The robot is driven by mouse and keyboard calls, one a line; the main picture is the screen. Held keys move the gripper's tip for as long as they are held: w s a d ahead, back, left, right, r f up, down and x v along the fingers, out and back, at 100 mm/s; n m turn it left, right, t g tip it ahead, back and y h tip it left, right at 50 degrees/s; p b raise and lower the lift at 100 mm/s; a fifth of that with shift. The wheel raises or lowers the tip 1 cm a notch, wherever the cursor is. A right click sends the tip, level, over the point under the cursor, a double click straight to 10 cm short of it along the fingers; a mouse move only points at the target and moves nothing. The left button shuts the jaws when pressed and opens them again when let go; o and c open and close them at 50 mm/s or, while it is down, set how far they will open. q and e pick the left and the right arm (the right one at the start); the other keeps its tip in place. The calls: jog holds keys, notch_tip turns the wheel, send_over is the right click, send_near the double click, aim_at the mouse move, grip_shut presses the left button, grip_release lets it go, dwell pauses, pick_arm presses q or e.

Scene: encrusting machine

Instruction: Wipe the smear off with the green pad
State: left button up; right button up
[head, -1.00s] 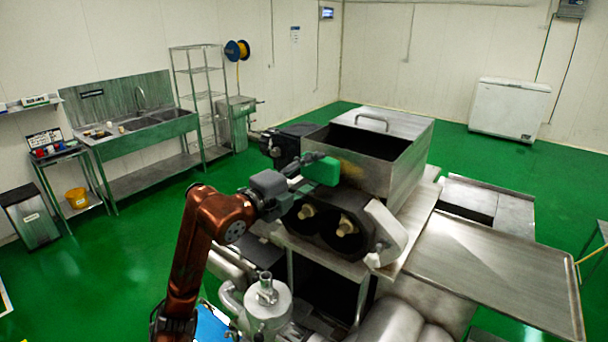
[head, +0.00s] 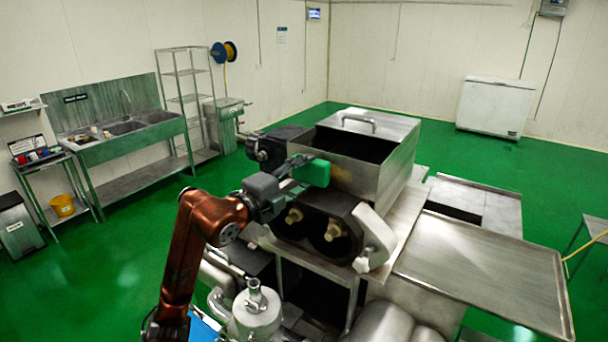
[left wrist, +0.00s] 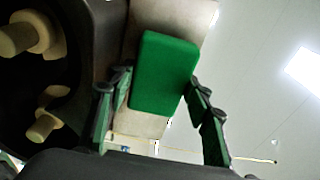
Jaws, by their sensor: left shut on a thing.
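The green pad (head: 313,172) is held up against or just before the front wall of the steel hopper (head: 350,180); I cannot tell whether it touches. My left gripper (head: 294,168) is shut on the pad. In the left wrist view the pad (left wrist: 163,72) sits between the two fingers, its broad green face showing, with a strip of metal behind it. My right gripper is out of view.
Below the pad is the machine's dark front with two pale nozzles (head: 334,231) and a light curved guard (head: 376,240). A flat steel tray (head: 490,275) extends to the right. A metal cylinder (head: 256,312) stands below my left arm. Green floor is open at left.

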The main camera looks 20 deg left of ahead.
pick_arm(q)
jog(key=shift+w+f, duration=0.1)
jog(key=shift+w, duration=0.4)
jog(key=shift+w+d, duration=0.1)
jog(key=shift+w, duration=0.25)
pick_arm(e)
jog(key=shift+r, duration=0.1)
pick_arm(q)
jog(key=shift+s+d, duration=0.1)
